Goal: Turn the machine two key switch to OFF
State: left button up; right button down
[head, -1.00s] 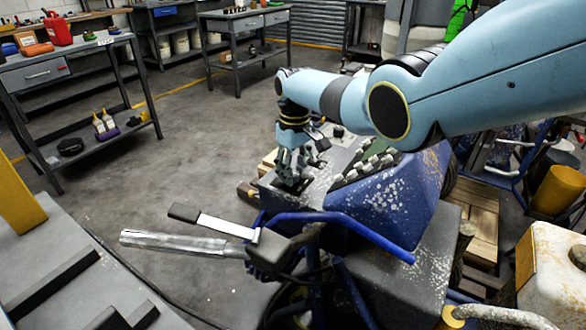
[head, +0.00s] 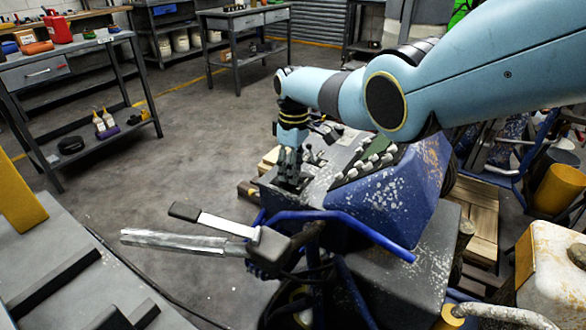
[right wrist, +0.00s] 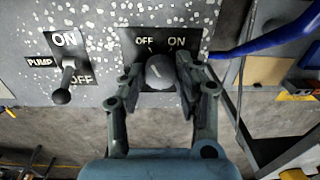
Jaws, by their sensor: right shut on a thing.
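The key switch (right wrist: 160,72) is a round dark grey knob on a black plate marked OFF at left and ON at right. A light line on the knob leans up and left, towards the OFF side. My right gripper (right wrist: 158,75) is shut on the knob, with a finger on each side of it. In the head view my right gripper (head: 289,178) points down onto the far left end of the blue and grey machine's panel (head: 318,178); the knob is hidden there. My left gripper is not in view.
A PUMP toggle lever (right wrist: 64,82) with ON and OFF marks stands left of the switch. The machine's blue bar (head: 350,222) and a handle with a white lever (head: 215,223) are nearer. Workbenches (head: 75,75) stand behind; the floor between is clear.

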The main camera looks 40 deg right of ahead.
jog(key=c, duration=0.9)
grip_release()
jog(key=shift+c, duration=0.2)
notch_tip(320, 180, up, 12)
jog(key=shift+d, duration=0.15)
jog(key=shift+w, duration=0.1)
